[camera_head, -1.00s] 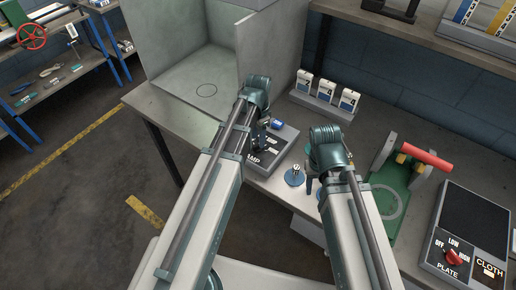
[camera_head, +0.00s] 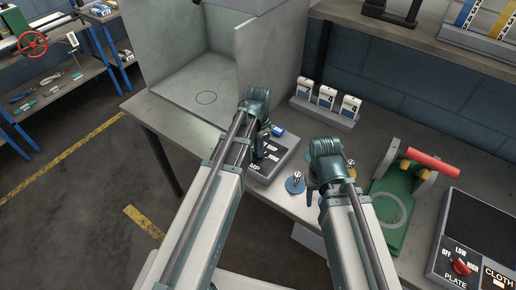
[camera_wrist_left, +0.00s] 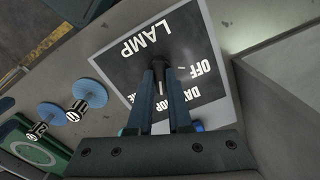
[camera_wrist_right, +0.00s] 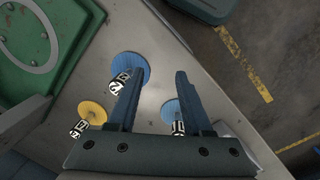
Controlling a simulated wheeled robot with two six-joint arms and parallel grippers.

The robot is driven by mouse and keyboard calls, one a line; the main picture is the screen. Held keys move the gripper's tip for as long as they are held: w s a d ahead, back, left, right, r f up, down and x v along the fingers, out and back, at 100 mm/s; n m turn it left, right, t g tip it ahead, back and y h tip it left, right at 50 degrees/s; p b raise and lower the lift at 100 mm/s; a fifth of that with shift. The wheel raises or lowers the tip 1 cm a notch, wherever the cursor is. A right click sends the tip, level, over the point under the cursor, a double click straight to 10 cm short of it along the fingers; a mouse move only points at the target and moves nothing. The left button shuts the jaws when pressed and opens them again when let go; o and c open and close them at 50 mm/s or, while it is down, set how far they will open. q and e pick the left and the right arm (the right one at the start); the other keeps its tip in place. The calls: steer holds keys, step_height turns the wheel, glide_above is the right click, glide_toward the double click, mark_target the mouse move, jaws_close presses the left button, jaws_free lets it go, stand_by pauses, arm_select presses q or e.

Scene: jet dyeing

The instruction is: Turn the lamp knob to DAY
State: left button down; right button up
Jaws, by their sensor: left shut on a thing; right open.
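The lamp box (camera_head: 283,163) is a grey box with a dark sloped face on the bench; its face (camera_wrist_left: 120,72) reads LAMP, OFF and DAY in the left wrist view, with another label partly hidden by a finger. My left gripper (camera_head: 262,140) is over this face. In the left wrist view its fingers (camera_wrist_left: 165,82) are shut on the dark lamp knob (camera_wrist_left: 160,72). The knob's pointer is mostly hidden, so I cannot tell its setting. My right gripper (camera_head: 316,190) is open and empty above the bench's front edge; its fingers (camera_wrist_right: 156,78) stand apart in the right wrist view.
Blue discs with small numbered posts (camera_wrist_right: 131,68) and a yellow one (camera_wrist_right: 92,112) stand near my right gripper. A grey booth (camera_head: 190,85) is behind the lamp box. A green fixture with a red handle (camera_head: 432,163) and a hot plate (camera_head: 470,235) stand to the right.

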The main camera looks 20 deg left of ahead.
arm_select(q)
steer(key=shift+n, duration=0.3)
steer(key=n, duration=0.3)
steer(key=shift+n, duration=2.5)
steer(key=c, duration=0.8)
jaws_free()
steer(key=shift+c, duration=0.2)
arm_select(e)
steer(key=shift+r, duration=0.1)
